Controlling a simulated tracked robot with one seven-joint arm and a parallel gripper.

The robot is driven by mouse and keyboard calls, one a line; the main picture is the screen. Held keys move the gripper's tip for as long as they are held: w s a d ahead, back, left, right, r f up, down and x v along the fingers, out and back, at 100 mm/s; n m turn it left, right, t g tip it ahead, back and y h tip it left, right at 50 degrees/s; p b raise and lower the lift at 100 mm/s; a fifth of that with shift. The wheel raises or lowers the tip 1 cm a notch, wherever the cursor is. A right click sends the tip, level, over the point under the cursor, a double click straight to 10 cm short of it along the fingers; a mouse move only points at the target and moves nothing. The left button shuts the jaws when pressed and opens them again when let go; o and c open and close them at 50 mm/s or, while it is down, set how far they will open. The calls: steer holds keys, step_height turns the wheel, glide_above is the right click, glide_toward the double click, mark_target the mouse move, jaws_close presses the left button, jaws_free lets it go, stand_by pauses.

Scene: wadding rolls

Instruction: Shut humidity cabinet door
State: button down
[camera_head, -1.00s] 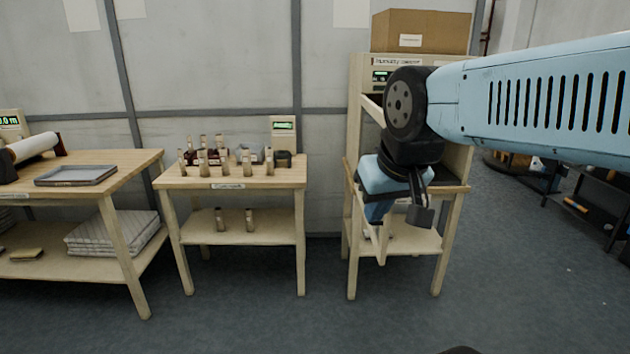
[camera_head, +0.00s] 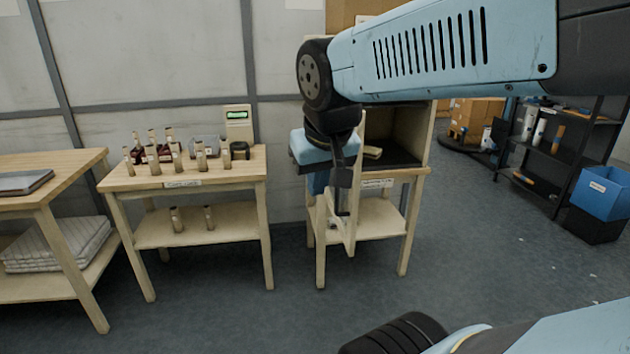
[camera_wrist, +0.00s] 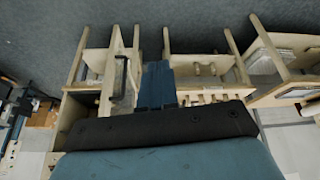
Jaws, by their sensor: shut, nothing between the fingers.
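The humidity cabinet (camera_head: 431,135) stands on a wooden stand, its dark inside showing to the right of my arm. Its pale-framed door (camera_head: 349,238) is open and swung out toward me, partly hidden behind my arm and gripper. In the wrist view the door (camera_wrist: 112,82) stands out from the cabinet (camera_wrist: 72,112), with a dark bar handle (camera_wrist: 121,74) on it.
A workbench (camera_head: 75,165) is further left. At the right are a dark shelf rack (camera_head: 560,175) and a blue bin (camera_head: 603,192). The floor in front is clear.

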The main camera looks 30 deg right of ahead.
steer(key=w+d+f+m+g+h, duration=0.2)
steer(key=w+f+m+h, duration=0.1)
steer(key=w, duration=0.8)
steer(key=w+d+f+m+g+h, duration=0.2)
steer(key=w+m+h, duration=0.1)
steer(key=w, duration=0.8)
steer(key=d+f, duration=0.8)
steer(key=d, duration=0.1)
steer(key=shift+d, duration=0.3)
steer(key=shift+s, duration=0.1)
